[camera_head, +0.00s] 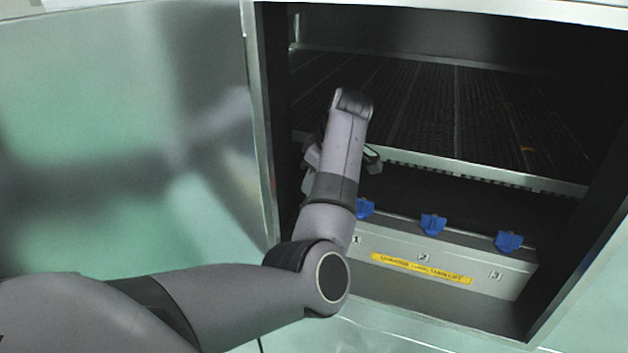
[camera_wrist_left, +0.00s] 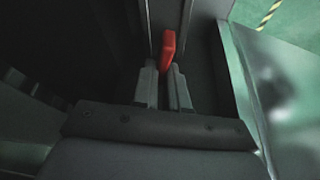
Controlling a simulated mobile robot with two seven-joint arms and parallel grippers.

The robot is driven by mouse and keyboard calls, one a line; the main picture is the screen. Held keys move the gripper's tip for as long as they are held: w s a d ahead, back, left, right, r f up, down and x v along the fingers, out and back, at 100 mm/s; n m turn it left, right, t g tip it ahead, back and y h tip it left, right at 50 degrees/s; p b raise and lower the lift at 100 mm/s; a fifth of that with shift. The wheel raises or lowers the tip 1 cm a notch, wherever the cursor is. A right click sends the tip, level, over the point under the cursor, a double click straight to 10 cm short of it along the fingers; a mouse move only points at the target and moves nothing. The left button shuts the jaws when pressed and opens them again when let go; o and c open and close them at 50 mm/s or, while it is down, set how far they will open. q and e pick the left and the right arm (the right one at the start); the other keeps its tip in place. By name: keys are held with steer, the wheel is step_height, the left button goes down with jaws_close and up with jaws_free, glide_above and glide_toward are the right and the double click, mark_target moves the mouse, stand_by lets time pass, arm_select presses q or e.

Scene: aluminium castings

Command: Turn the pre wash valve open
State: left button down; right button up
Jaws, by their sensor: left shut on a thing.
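A red valve handle (camera_wrist_left: 168,48) stands upright in the left wrist view, in front of a dark wall with pale vertical pipes or rails. No label on it can be read. My left gripper (camera_wrist_left: 164,82) has its two fingers on either side of the handle's lower part and is shut on it. In the head view my left arm reaches into the dark cabinet near its left inner wall. The arm hides the handle and most of the gripper there. My right gripper is in neither view.
Blue knobs (camera_head: 433,223) sit along a grey box (camera_head: 400,243) with numbers 1 to 3 and a yellow label (camera_head: 421,268). A ribbed metal shelf (camera_head: 440,105) lies behind. The cabinet's left frame edge (camera_head: 262,130) is close to my arm. An open metal door (camera_head: 110,150) is at left.

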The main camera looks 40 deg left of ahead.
arm_select(q)
steer(key=shift+s+d+f+n+g, duration=0.1)
steer(key=shift+n+g, duration=0.15)
steer(key=shift+n, duration=0.25)
steer(key=shift+s+d+f+n+g, duration=0.1)
steer(key=shift+n+g, duration=0.15)
steer(key=shift+n, duration=0.25)
steer(key=c, duration=1.2)
jaws_free()
steer(key=shift+o, duration=0.2)
steer(key=shift+w+a, duration=0.1)
steer(key=shift+r, duration=0.15)
steer(key=shift+r, duration=0.25)
steer(key=b+v, duration=0.1)
steer(key=v, duration=0.5)
steer(key=shift+r, duration=0.2)
